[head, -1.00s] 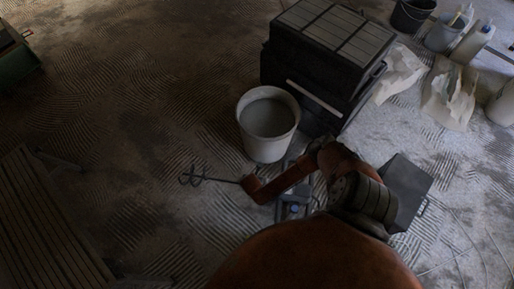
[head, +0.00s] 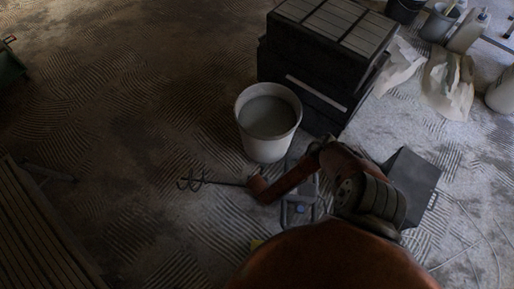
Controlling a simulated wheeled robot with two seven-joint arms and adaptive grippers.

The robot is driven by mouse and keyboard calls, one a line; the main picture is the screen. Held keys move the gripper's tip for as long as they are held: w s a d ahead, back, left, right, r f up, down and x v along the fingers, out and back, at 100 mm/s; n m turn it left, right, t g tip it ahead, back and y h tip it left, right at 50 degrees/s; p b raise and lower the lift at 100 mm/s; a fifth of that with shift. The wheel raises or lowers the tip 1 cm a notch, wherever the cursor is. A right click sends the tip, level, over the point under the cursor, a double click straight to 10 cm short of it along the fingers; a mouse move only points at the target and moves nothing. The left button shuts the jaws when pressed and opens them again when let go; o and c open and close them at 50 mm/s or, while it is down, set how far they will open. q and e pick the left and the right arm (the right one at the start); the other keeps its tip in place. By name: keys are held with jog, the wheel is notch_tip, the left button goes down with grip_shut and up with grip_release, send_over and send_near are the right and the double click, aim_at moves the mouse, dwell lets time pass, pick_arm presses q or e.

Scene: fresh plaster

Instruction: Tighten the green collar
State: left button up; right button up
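I cannot make out a green collar. A whisk-shaped mixing paddle (head: 190,183) on a thin shaft lies low over the floor in the head view. Its shaft meets the end of a dark orange and black form (head: 285,185), which runs right to a ribbed black part (head: 375,203). I cannot tell whether this form is a mixer or partly my arm. A large rounded orange surface at the bottom hides what is beneath it. Neither of my grippers can be made out.
A white bucket (head: 268,120) of grey mix stands by a black slatted-top case (head: 322,60). A grey frame (head: 300,205) and a dark box (head: 412,185) are near the orange form. Bags and containers (head: 465,35) are upper right; slatted wood (head: 40,230) is lower left.

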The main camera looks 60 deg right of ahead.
jog(key=shift+c, duration=0.4)
grip_shut()
jog(key=shift+w+d+y, duration=0.15)
jog(key=shift+d+y, duration=0.25)
jog(key=shift+d+f+g+y, duration=0.2)
jog(key=shift+g+y, duration=0.1)
pick_arm(q)
jog(key=w+d+f+t+h+b, duration=0.1)
jog(key=w+d+f+t+b, duration=0.1)
jog(key=w+d+f+b, duration=0.1)
jog(key=shift+w+d+f, duration=0.2)
jog(key=shift+w+f, duration=0.4)
jog(key=shift+f, duration=0.2)
pick_arm(e)
jog(key=y, duration=0.1)
jog(key=d+f+g+y, duration=0.1)
jog(key=shift+w+y, duration=0.25)
jog(key=shift+y, duration=0.05)
